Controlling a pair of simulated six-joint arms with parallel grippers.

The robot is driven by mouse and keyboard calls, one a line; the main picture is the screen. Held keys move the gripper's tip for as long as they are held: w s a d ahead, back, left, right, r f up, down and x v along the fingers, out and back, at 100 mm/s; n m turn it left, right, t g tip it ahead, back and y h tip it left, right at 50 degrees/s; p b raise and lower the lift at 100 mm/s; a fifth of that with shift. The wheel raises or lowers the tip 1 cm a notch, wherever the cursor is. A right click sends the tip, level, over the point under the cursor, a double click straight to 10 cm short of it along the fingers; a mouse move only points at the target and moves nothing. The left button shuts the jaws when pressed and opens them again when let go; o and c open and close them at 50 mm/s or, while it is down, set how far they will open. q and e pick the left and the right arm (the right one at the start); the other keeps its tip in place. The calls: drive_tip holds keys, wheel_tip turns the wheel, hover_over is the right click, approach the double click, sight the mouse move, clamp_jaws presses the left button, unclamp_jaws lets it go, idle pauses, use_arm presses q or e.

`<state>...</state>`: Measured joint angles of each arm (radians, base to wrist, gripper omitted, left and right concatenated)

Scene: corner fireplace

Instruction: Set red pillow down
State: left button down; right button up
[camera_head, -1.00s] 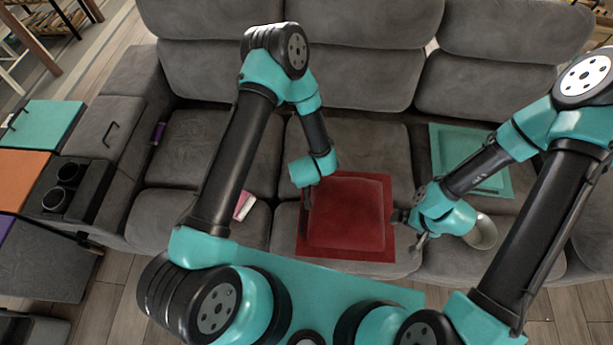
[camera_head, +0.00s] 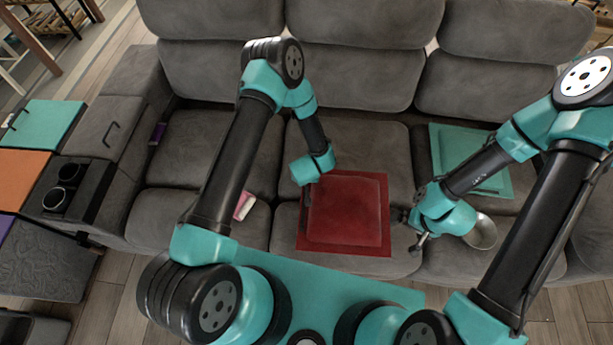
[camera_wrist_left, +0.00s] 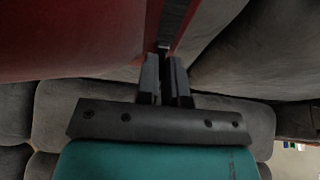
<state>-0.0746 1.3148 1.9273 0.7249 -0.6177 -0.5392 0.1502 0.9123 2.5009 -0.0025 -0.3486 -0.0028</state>
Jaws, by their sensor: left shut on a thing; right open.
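The red pillow (camera_head: 347,212) is a square cushion with a flat rim, over the middle seat of the grey sofa. My left gripper (camera_head: 308,196) is at its left edge; in the left wrist view the jaws (camera_wrist_left: 165,70) are shut on the red rim (camera_wrist_left: 154,22). I cannot tell whether the pillow touches the seat. My right gripper (camera_head: 412,230) is open, just right of the pillow's lower right edge and apart from it.
A teal pillow (camera_head: 475,165) lies on the right seat. A small pink and white item (camera_head: 244,207) is on the left seat. Cup holders (camera_head: 62,185) are in the left armrest.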

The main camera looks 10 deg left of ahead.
use_arm(q)
drive_tip(key=c, duration=1.2)
unclamp_jaws()
drive_tip(key=shift+c, duration=0.2)
drive_tip(key=v, duration=1.2)
drive_tip(key=s+a+r+g+h, duration=0.1)
drive_tip(key=s+a+g+h, duration=0.2)
drive_tip(key=s+a, duration=0.6)
drive_tip(key=shift+s+r+g+h, duration=0.35)
drive_tip(key=shift+s+h, duration=0.25)
drive_tip(key=shift+s, duration=0.4)
